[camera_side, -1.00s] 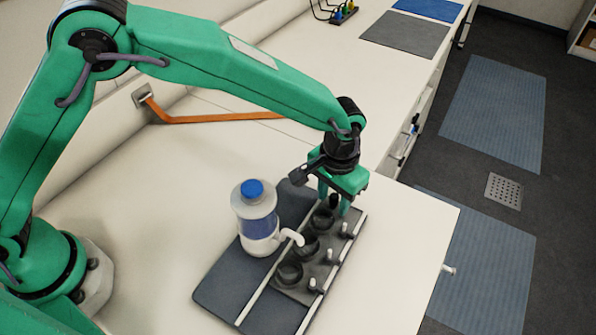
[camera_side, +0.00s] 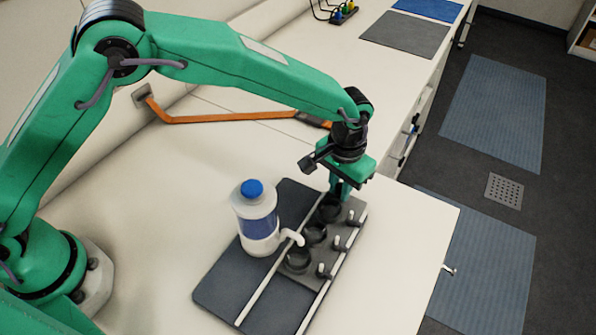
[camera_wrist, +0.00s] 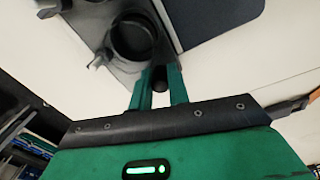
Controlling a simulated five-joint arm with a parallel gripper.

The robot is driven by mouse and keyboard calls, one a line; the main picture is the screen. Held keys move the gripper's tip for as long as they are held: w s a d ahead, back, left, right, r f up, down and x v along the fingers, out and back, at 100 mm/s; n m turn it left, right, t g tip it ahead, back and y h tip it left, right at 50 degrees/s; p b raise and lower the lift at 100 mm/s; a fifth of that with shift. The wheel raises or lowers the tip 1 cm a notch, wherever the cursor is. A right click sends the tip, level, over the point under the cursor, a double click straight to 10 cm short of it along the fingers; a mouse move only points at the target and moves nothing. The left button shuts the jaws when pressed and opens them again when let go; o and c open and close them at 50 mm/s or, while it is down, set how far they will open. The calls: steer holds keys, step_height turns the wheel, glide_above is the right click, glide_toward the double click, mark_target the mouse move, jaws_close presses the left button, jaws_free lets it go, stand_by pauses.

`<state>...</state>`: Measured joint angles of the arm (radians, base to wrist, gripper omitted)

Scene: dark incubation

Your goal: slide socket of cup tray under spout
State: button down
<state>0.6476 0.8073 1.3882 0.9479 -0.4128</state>
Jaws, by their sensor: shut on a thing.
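The dark grey cup tray (camera_side: 318,254) lies between two pale rails, with three round sockets in a row. The far socket (camera_side: 330,208) is nearest my gripper; the middle socket (camera_side: 315,233) and near socket (camera_side: 297,259) follow. The white spout (camera_side: 296,236) juts from a blue-capped bottle (camera_side: 257,222); its tip appears between the middle and near sockets. My gripper (camera_side: 341,190) points down at the tray's far end. In the wrist view, my gripper (camera_wrist: 161,84) is shut on a dark round post (camera_wrist: 160,77) beside a socket (camera_wrist: 131,40).
Pale-topped pegs (camera_side: 337,242) stand along the tray's right side. A dark base plate (camera_side: 225,283) carries bottle and rails. The table's right edge is close; the tabletop in front is clear.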

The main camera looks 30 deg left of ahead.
steer(key=shift+w, duration=0.75)
steer(key=c, duration=1.3)
jaws_free()
steer(key=shift+c, duration=0.2)
steer(key=shift+r, duration=0.2)
step_height(320, 180, up, 8)
steer(key=shift+f, duration=0.25)
steer(key=shift+a, duration=0.1)
